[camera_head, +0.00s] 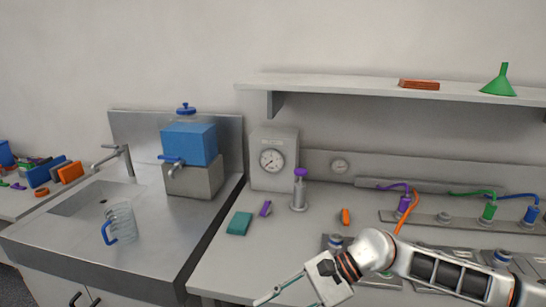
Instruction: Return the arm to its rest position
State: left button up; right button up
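My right arm comes in from the lower right, low over the front of the grey bench. My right gripper (284,298) points down and left near the bench's front edge. One thin finger reaches to the left. The other runs down to the bottom edge of the picture, where it is cut off. The fingers are spread apart and I see nothing between them. My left arm and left gripper are not in view.
Behind my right arm are purple (404,203), green (489,210) and blue (531,213) cable plugs on a rail. A purple-topped cylinder (299,189), gauge box (276,158) and teal block (239,223) stand farther left. A jug (123,223) is by the sink. A shelf (350,84) hangs above.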

jog(key=a+r+m+t+y, duration=0.55)
jog(key=a+m+y, duration=0.2)
jog(key=m, duration=0.95)
jog(key=w+d+f+m+t+h, duration=0.2)
jog(key=d+f+m+t+h, duration=0.45)
jog(key=m, duration=0.75)
jog(key=w+d+f+m+t+h, duration=0.1)
jog(key=d+f+m+t+h, duration=0.3)
jog(key=d+f+m, duration=0.75)
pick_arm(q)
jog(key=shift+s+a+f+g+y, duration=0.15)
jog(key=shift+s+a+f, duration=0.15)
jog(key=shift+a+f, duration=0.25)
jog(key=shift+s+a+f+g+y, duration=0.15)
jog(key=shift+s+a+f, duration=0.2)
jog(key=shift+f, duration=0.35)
pick_arm(e)
jog(key=s+d+f+m+g+h, duration=0.2)
jog(key=s+d+f+m+h, duration=0.1)
jog(key=s+d+f+m, duration=0.3)
jog(key=s+d+f+m+g+h, duration=0.1)
jog(key=s+d+f+m+h, duration=0.2)
jog(key=s+d+f+m, duration=0.3)
jog(key=s+f+m, duration=0.4)
jog(key=f+m, duration=0.1)
jog(key=shift+s+g+h, duration=0.15)
jog(key=shift+g+h, duration=0.15)
jog(key=shift+g, duration=0.1)
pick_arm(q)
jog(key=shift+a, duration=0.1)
